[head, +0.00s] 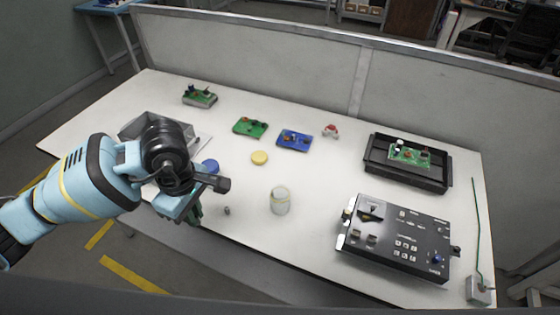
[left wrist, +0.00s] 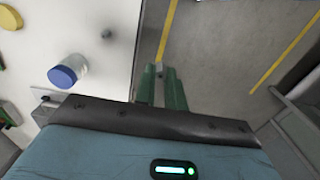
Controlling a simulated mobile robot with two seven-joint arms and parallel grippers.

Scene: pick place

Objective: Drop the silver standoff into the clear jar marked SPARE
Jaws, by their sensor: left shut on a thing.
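My left gripper (head: 192,212) is at the front edge of the table, its green fingers pointing down. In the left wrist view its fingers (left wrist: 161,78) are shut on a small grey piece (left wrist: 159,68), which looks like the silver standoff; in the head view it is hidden. The gripper hangs over the floor just past the edge. A clear jar (head: 280,202) with a yellowish band stands upright to its right; its marking cannot be read. Another jar with a blue lid (head: 210,166) stands behind the gripper and shows in the left wrist view (left wrist: 68,72). My right gripper is not in view.
A small grey part (head: 227,210) lies on the table between gripper and jar. A yellow disc (head: 260,157), a green board (head: 250,127) and a blue board (head: 294,140) lie further back. A grey bin (head: 135,127) is at left, a control box (head: 400,238) at right.

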